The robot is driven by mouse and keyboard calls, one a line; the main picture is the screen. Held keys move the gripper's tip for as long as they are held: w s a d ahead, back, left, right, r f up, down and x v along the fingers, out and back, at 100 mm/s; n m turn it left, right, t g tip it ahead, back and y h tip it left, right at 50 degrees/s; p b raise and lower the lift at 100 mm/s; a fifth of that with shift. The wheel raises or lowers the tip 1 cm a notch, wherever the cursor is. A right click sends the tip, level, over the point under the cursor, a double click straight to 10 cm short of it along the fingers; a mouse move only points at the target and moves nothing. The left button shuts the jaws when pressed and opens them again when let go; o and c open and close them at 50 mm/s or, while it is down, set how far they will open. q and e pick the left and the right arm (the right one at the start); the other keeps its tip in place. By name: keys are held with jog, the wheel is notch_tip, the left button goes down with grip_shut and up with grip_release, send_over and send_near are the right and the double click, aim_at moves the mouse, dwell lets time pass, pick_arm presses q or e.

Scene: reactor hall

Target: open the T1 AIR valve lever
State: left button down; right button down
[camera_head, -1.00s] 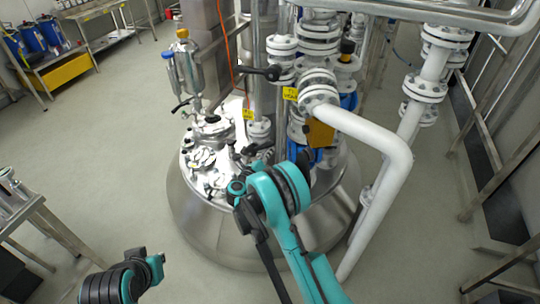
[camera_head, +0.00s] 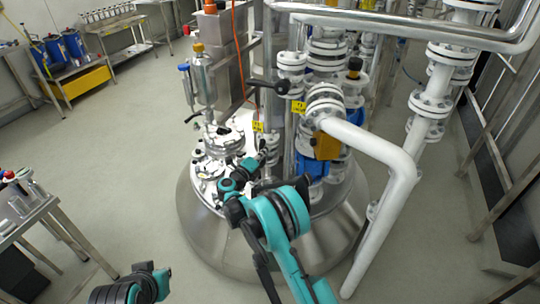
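Two yellow tags hang by the pipes above the reactor vessel: a lower tag (camera_head: 257,127) and an upper tag (camera_head: 299,107). Their print is too small to read surely, so I cannot tell which marks T1 AIR. A black lever (camera_head: 268,86) sticks out level to the left of the white flanged pipe, above the upper tag. My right gripper (camera_head: 263,150) is small and dark, just below the lower tag, beside a pipe fitting. Whether it touches anything or how its fingers stand is unclear. My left arm shows at the bottom left; its gripper does not show.
The steel vessel (camera_head: 215,235) stands under my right arm, its lid crowded with fittings. A thick white pipe (camera_head: 375,150) bends down on the right. A steel table (camera_head: 35,215) stands at the left. The floor between them is clear.

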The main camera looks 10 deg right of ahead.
jog(key=shift+w+a+r, duration=0.25)
jog(key=shift+w+a, duration=0.2)
jog(key=shift+a, duration=0.35)
